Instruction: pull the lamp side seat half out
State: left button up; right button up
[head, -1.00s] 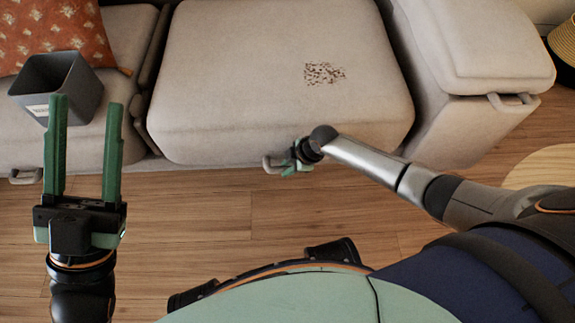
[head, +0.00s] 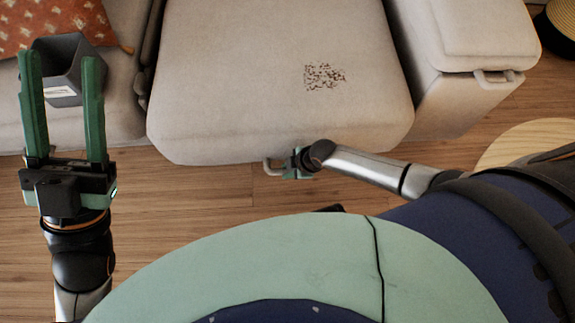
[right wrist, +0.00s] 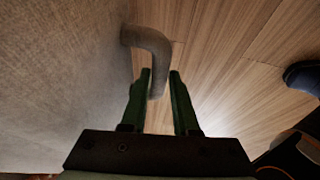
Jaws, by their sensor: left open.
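The lamp side seat (head: 235,75) is a beige sofa cushion block in the middle of the head view. Its front juts out past the sofa parts on both sides. A dark speckled patch (head: 324,76) lies on its top. A grey bent handle (head: 270,167) is on its front; in the right wrist view the handle (right wrist: 150,42) passes between my fingers. My left gripper (head: 62,108) is open and empty, at the left over the floor and sofa edge.
A grey bin (head: 65,62) stands on the left sofa seat near an orange patterned cushion (head: 50,22). A sofa arm block with a handle (head: 492,77) is at the right. A round wooden top (head: 522,142) is further right. Bare wooden floor (head: 180,210) lies before the seat.

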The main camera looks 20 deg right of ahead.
pick_arm(q)
jog(key=shift+f, duration=0.1)
pick_arm(e)
jog(key=o, duration=0.4)
pick_arm(q)
notch_tip(320, 180, up, 6)
jog(key=m+p, duration=0.1)
jog(key=p, duration=0.5)
jog(key=w+a+f+n+y+p, duration=0.1)
jog(key=w+f+n+y, duration=0.2)
jog(key=f+y, duration=0.1)
jog(key=shift+w+f+n+y, duration=0.4)
jog(key=shift+y, duration=0.1)
pick_arm(e)
jog(key=v, duration=1.2)
jog(key=shift+r, duration=0.2)
pick_arm(q)
jog(key=shift+a, duration=0.1)
pick_arm(e)
jog(key=shift+s, duration=0.1)
